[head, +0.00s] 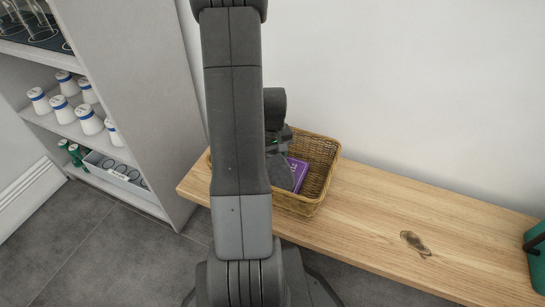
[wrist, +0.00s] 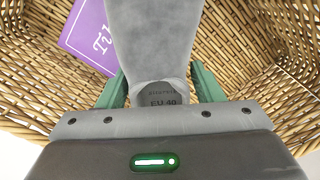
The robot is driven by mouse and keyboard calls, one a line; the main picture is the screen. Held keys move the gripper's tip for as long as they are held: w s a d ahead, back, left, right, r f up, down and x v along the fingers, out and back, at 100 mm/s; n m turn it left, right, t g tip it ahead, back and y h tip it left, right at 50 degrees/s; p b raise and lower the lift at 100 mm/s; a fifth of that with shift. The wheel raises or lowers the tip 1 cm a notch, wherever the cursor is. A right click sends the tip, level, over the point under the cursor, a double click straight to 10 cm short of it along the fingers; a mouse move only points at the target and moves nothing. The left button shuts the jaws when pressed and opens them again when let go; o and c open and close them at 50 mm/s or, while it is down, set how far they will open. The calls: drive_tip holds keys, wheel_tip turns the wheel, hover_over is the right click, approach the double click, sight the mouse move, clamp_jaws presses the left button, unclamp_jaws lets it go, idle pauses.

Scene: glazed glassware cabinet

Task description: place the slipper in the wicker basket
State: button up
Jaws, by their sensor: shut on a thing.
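The wicker basket (head: 318,178) stands on the wooden bench in the head view, and its woven wall (wrist: 250,45) fills much of the wrist view. The grey slipper (wrist: 152,42) is between the green fingers of my gripper (wrist: 160,88) in the wrist view, with its heel end marked "EU 40" toward the gripper. In the head view the slipper (head: 280,172) shows partly, over the basket's inside. My gripper is shut on it. My arm hides the left part of the basket. I cannot tell whether the slipper touches the basket floor.
A purple item (wrist: 88,38) with white lettering lies in the basket beside the slipper. The wooden bench (head: 400,225) is clear to the right, up to a teal object (head: 536,262) at its end.

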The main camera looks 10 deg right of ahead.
drive_tip(key=shift+f+b, duration=0.4)
drive_tip(key=shift+f, duration=0.05)
drive_tip(key=o, duration=1)
wheel_tip(320, 180, up, 13)
drive_tip(key=p, duration=0.4)
drive_tip(key=shift+p, duration=0.3)
